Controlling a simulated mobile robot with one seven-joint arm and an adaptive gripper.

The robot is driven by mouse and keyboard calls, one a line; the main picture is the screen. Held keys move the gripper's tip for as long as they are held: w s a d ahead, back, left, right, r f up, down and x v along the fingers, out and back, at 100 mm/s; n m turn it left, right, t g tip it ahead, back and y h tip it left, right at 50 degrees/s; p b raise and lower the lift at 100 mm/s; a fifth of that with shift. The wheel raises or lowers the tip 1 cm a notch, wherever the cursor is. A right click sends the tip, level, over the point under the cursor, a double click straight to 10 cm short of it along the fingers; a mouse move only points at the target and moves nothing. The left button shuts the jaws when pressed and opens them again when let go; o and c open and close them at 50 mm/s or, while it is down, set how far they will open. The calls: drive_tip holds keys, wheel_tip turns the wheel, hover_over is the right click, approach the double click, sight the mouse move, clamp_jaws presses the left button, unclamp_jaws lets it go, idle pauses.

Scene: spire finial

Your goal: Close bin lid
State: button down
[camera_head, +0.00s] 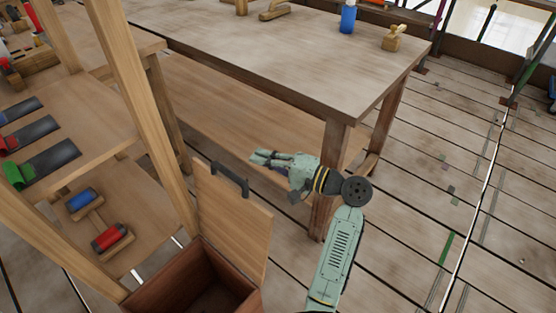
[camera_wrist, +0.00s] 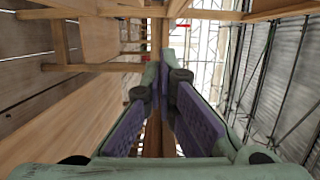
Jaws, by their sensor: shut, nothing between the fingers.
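The wooden bin (camera_head: 170,285) stands on the floor at the bottom of the head view, its inside dark and visible. Its lid (camera_head: 233,215) is a wooden panel standing raised, close to upright, along the bin's far right side. A dark handle (camera_head: 230,178) sits near the lid's top edge. My gripper (camera_head: 256,158) is shut and empty, just right of and above the handle in the picture. It looks apart from the lid, though the depth gap is hard to judge. In the wrist view the gripper's fingers (camera_wrist: 165,78) point ahead; the lid is not clearly recognisable there.
A wooden workbench (camera_head: 290,60) with a lower shelf stands behind my gripper, its leg (camera_head: 327,175) close to my arm. A wooden shelf rack with posts (camera_head: 135,85) rises left of the lid, holding red and blue rollers (camera_head: 95,217).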

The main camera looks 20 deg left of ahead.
drive_tip(key=shift+s+a+p, duration=0.8)
drive_tip(key=shift+s+a, duration=0.95)
drive_tip(key=shift+a, duration=0.05)
